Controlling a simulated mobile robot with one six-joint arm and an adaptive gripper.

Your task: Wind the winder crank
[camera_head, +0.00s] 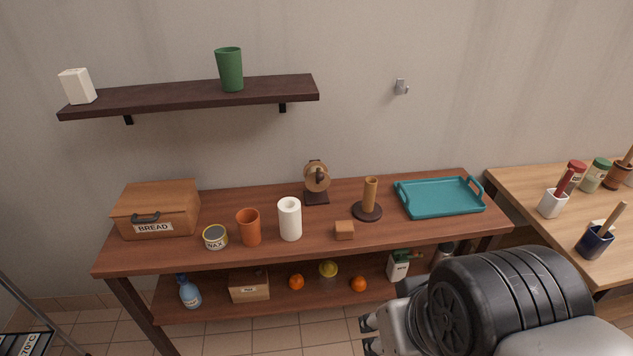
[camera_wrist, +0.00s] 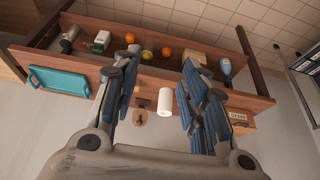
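The winder (camera_head: 317,178) stands upright near the back edge of the wooden table. It has a dark base and a tan round drum, with a dark crank part on its front. It also shows small in the wrist view (camera_wrist: 140,117), between my fingers, where its crank cannot be told clearly. My gripper (camera_wrist: 160,58) is open with nothing between its fingers. It is well apart from the winder. In the head view, only a part of my gripper (camera_head: 370,334) shows, low in front of the table.
A white roll (camera_head: 290,219) and an orange cup (camera_head: 249,227) stand in front of the winder. A wooden block (camera_head: 344,230), an upright holder (camera_head: 368,203) and a teal tray (camera_head: 440,198) lie to its right. A wall shelf (camera_head: 190,96) hangs above left.

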